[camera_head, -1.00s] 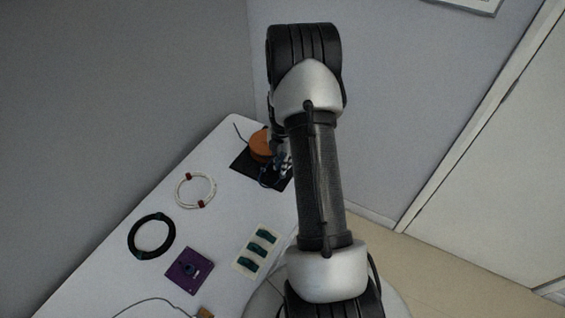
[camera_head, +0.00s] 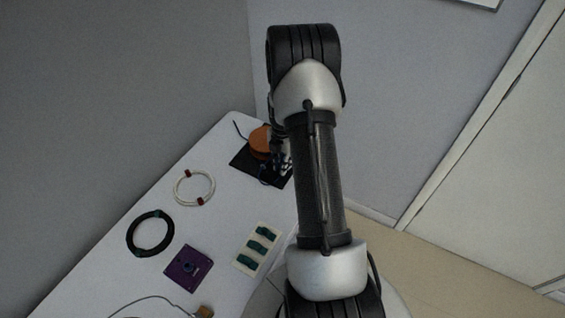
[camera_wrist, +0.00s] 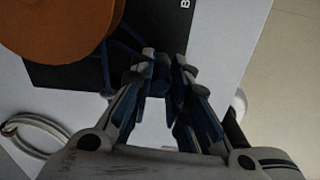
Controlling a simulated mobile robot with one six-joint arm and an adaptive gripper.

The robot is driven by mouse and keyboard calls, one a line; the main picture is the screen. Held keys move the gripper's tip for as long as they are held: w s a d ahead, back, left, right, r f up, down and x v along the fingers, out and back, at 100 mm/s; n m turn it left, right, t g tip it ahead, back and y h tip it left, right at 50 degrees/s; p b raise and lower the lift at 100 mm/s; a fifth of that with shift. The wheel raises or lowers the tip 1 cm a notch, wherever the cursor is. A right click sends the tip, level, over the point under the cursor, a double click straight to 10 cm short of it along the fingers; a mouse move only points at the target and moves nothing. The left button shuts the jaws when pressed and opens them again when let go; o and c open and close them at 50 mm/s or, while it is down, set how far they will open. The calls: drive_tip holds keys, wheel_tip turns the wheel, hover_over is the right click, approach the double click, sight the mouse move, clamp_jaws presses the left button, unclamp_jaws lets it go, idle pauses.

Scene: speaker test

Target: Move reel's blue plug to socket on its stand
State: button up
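The orange reel (camera_head: 260,141) sits on a black base plate (camera_head: 243,165) at the far end of the table; both also show in the wrist view, the reel (camera_wrist: 60,25) at top left and the plate (camera_wrist: 160,25) with part of a white letter. My gripper (camera_wrist: 164,68) is over the plate, beside the reel. Its fingers are close together on a dark blue piece, apparently the blue plug (camera_wrist: 161,72). A blue cable (camera_wrist: 124,46) runs between the reel and the fingers. In the head view my gripper (camera_head: 279,165) is small and partly behind my arm. I cannot make out the socket.
On the white table (camera_head: 215,228) lie a white cable coil (camera_head: 178,187), a black coil (camera_head: 130,232), a purple board (camera_head: 180,278) and a pale card (camera_head: 266,232) with green pieces. A thin loose cable lies at the front. A wall stands behind the table.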

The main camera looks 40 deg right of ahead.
drive_tip(key=o, duration=0.4)
drive_tip(key=shift+r, duration=0.1)
drive_tip(key=shift+r+p, duration=2.6)
drive_tip(key=shift+r, duration=1.1)
